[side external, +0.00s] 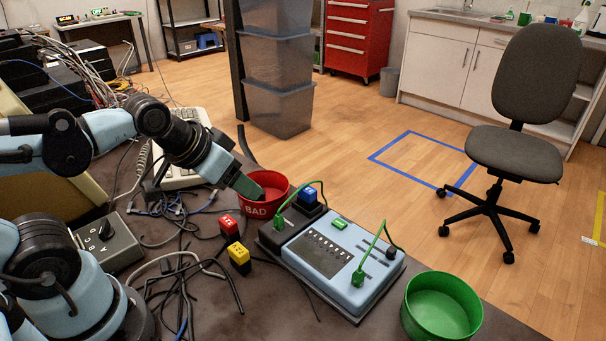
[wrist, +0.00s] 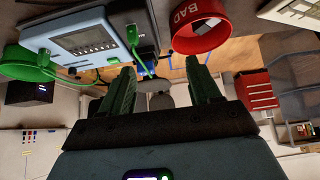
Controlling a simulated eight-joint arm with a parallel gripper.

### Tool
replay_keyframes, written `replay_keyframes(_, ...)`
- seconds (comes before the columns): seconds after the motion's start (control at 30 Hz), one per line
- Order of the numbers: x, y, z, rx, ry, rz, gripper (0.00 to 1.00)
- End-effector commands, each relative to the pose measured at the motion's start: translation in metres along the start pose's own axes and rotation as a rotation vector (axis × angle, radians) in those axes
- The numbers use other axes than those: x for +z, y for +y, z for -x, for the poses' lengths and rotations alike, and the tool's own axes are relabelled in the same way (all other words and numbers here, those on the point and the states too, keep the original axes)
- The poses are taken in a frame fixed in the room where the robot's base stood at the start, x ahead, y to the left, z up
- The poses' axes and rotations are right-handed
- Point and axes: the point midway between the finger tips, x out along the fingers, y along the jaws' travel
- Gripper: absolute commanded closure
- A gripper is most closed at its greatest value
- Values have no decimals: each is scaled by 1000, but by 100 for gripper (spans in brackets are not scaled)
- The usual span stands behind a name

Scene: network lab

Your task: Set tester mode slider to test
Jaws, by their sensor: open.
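The tester (side external: 345,285) is a light blue box with a dark panel and a row of small light switches, on the desk in the side external view. It also shows at the upper left of the wrist view (wrist: 70,35). Dark slots (side external: 375,262) lie on its right part; I cannot tell which control is the mode slider or its position. Green cables with plugs (side external: 358,277) run into the tester. My gripper (side external: 250,188) is left of the tester, in front of the red bin in the picture. Its green fingers stand apart and empty in the wrist view (wrist: 160,88).
A red bin (side external: 257,211) marked BAD stands behind the tester, and a green bin (side external: 440,325) right of it. Red (side external: 229,226) and yellow (side external: 239,258) blocks and loose black cables lie left of the tester. A blue block (side external: 308,196) sits at its back edge.

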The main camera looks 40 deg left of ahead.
Motion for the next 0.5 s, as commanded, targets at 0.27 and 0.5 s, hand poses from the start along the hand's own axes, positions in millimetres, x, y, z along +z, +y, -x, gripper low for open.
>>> replay_keyframes(0.27,-39,24,6,38,-88,6,58)
replay_keyframes(0.5,-89,69,3,70,-231,17,58)
